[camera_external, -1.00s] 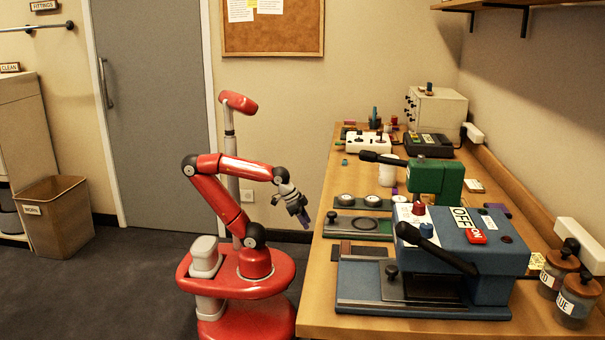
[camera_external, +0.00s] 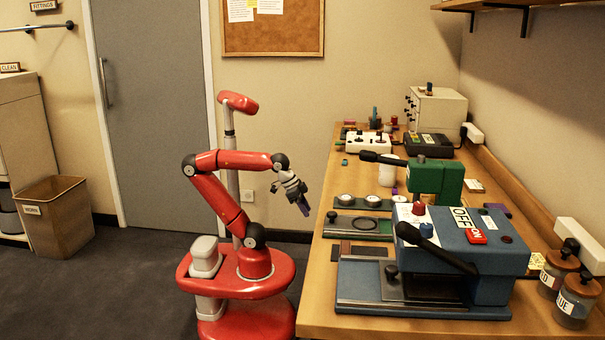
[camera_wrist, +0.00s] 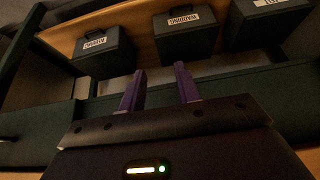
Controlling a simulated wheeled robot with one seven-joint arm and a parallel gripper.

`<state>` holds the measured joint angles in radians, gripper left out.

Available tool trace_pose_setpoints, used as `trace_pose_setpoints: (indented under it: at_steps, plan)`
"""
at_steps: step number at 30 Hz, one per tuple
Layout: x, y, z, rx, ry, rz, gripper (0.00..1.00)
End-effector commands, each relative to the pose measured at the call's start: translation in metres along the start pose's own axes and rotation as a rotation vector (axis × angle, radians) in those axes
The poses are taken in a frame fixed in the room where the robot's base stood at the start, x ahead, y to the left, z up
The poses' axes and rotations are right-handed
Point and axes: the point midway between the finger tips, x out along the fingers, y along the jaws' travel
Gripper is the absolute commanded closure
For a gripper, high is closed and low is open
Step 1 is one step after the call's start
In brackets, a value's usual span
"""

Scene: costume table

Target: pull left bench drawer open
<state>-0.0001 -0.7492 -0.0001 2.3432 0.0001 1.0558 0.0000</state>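My gripper (camera_external: 304,207) hangs in the air just left of the workbench's left edge, pointing down and right. In the wrist view its two purple fingers (camera_wrist: 160,85) stand apart with nothing between them. Behind them a dark green panel or rail (camera_wrist: 60,117) runs across the view, probably the bench's front; I cannot make out for sure which part is the left drawer. A small dark knob-like shape shows at the far left edge of the wrist view (camera_wrist: 6,139). The drawer fronts are hidden in the external view. No contact shows.
Labelled dark boxes (camera_wrist: 103,50) stand in a row on a wooden shelf (camera_wrist: 140,28) beyond the rail. The wooden bench top (camera_external: 315,300) carries a blue press (camera_external: 480,265) and a green press (camera_external: 436,178). The floor left of my base is clear up to a bin (camera_external: 55,215).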

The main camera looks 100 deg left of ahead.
Motion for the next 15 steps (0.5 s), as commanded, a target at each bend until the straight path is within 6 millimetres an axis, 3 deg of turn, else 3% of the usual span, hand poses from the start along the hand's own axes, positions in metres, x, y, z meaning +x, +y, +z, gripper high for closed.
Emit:
trace_pose_setpoints:
  at_steps: [1, 3, 6, 15]
  plan:
    - [-0.027, 0.000, -0.017, 0.000, 0.012, 0.000, 0.68]
    - [-0.062, 0.000, -0.035, 0.000, 0.009, 0.000, 0.68]
    - [-0.102, 0.000, -0.057, 0.000, 0.004, 0.000, 0.68]
    - [-0.180, 0.000, -0.098, 0.000, 0.001, 0.000, 0.68]
